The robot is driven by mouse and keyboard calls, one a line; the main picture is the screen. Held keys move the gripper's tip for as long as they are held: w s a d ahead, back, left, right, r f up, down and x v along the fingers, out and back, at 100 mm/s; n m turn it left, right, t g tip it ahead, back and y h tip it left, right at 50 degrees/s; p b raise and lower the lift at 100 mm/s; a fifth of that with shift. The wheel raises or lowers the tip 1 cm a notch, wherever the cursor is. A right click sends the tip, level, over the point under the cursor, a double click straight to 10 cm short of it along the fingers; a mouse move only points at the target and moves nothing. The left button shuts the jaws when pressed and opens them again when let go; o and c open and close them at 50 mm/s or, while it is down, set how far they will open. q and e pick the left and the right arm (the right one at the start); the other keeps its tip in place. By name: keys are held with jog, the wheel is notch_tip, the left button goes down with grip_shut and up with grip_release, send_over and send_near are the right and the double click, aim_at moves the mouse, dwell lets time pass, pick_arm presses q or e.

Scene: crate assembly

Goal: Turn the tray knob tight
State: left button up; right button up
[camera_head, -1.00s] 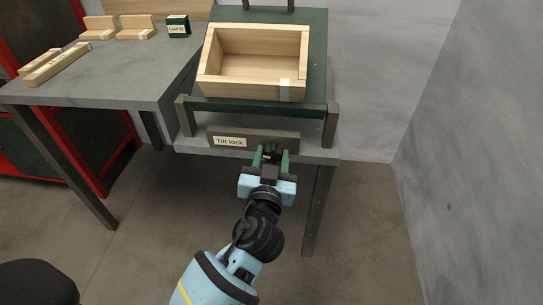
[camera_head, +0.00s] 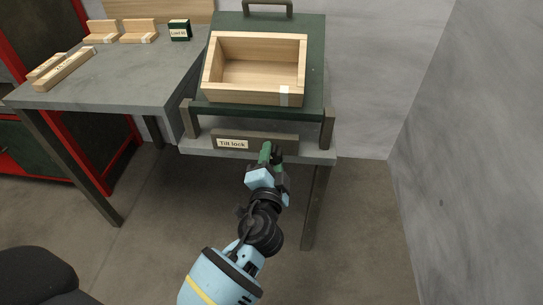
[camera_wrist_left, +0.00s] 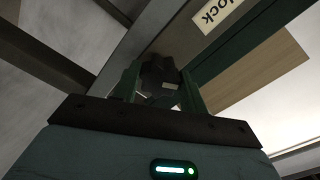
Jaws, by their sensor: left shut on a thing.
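The tray knob is a dark lobed knob (camera_wrist_left: 158,76) on the front bar beside the "Tilt lock" label (camera_head: 232,144). My left gripper (camera_head: 271,152) reaches up to it from below and is shut on it. In the left wrist view its green fingers (camera_wrist_left: 158,88) stand on both sides of the knob. In the head view the gripper mostly hides the knob. The green tray (camera_head: 315,70) above carries an open wooden crate (camera_head: 256,99). My right gripper is not in view.
A grey workbench (camera_head: 150,85) on the left holds wooden pieces (camera_head: 64,69) and a small green labelled box (camera_head: 180,30). Table legs (camera_head: 315,205) stand near my arm. A grey wall (camera_head: 470,150) closes off the right side. The floor between is clear.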

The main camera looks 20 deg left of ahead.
pick_arm(q)
jog(key=shift+r+m+p, duration=0.1)
jog(key=shift+m+p, duration=0.2)
jog(key=shift+m, duration=0.6)
jog(key=shift+m+p, duration=0.35)
jog(key=shift+m, duration=1.25)
jog(key=shift+m+p, duration=0.35)
jog(key=shift+m, duration=0.15)
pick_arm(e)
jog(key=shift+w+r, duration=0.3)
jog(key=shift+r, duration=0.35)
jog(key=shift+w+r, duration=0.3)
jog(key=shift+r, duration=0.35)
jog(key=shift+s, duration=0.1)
